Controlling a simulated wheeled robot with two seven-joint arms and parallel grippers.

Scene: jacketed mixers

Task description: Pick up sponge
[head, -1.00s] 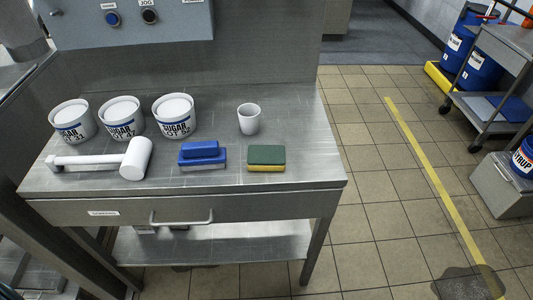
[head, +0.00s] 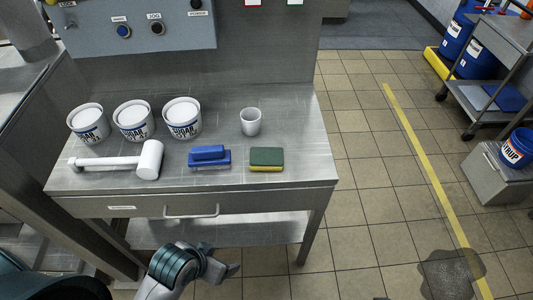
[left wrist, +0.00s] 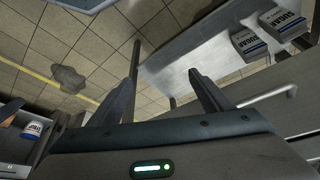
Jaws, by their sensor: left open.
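The sponge (head: 266,159), green on top with a yellow underside, lies flat near the front right edge of the steel table (head: 290,120). A blue scrubbing brush (head: 209,157) lies just left of it. My left gripper (head: 228,270) is in the head view below and in front of the table, lower than the tabletop and apart from the sponge. In the left wrist view its two fingers (left wrist: 166,98) are spread with nothing between them. The sponge is not in the left wrist view. My right gripper is in neither view.
A white mallet (head: 120,160), several sugar tubs (head: 134,121) and a white cup (head: 250,122) stand or lie on the table. A drawer handle (head: 191,213) juts from its front. A dark puddle (head: 450,274) is on the floor at right. The tabletop's right end is clear.

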